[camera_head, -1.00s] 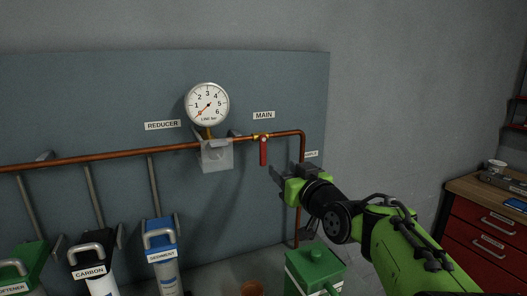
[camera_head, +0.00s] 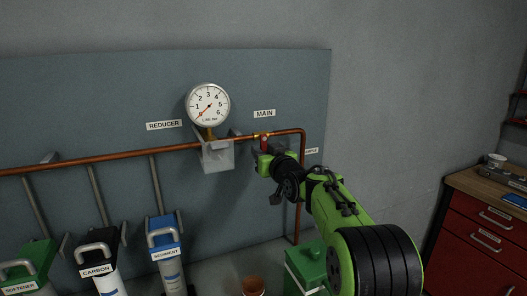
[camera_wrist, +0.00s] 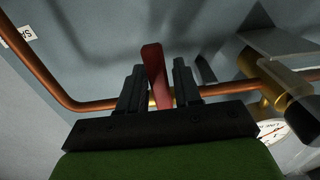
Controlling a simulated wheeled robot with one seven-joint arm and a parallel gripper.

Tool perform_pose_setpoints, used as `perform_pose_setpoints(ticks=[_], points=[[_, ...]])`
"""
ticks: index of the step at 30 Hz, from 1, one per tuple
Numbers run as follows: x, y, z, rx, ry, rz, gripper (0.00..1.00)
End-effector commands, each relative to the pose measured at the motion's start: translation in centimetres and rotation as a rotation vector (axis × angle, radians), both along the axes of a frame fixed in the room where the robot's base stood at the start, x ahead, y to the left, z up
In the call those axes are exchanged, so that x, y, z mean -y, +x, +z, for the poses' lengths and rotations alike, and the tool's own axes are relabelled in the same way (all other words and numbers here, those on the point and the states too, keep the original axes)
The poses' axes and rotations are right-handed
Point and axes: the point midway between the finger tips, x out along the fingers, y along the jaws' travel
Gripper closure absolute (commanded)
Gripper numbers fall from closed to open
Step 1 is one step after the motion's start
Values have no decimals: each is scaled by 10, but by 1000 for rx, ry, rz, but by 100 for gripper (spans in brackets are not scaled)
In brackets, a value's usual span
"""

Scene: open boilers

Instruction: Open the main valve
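The main valve's red lever handle (camera_head: 264,143) hangs down from the copper pipe under the MAIN label in the head view. My gripper (camera_head: 263,153) is at the handle and covers its lower part. In the wrist view, the red handle (camera_wrist: 157,75) stands between the two black fingers of my gripper (camera_wrist: 158,88), a little tilted. The fingers are apart on either side of it, with narrow gaps; firm contact does not show. The brass valve body (camera_head: 261,135) sits on the pipe just above.
The copper pipe (camera_head: 120,155) runs along the grey-blue panel. Left of the valve are the reducer block (camera_head: 216,156) and round gauge (camera_head: 208,104), its needle low. Filter canisters (camera_head: 166,250) stand at lower left. A green box (camera_head: 305,268) is below my arm; a red cabinet (camera_head: 485,235) is at right.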

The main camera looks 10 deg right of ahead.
Motion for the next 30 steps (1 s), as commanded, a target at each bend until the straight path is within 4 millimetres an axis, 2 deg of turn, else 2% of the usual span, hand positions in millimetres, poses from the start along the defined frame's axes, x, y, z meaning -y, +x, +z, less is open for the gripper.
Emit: perform_pose_setpoints(ticks=[1,6,15,24,30], points=[[0,0,0,0,0,0,75],[0,0,0,0,0,0,100],[1,0,-1,5,-21,0,100],[14,2,1,76,-355,-1,100],[15,3,3,79,-393,0,100]])
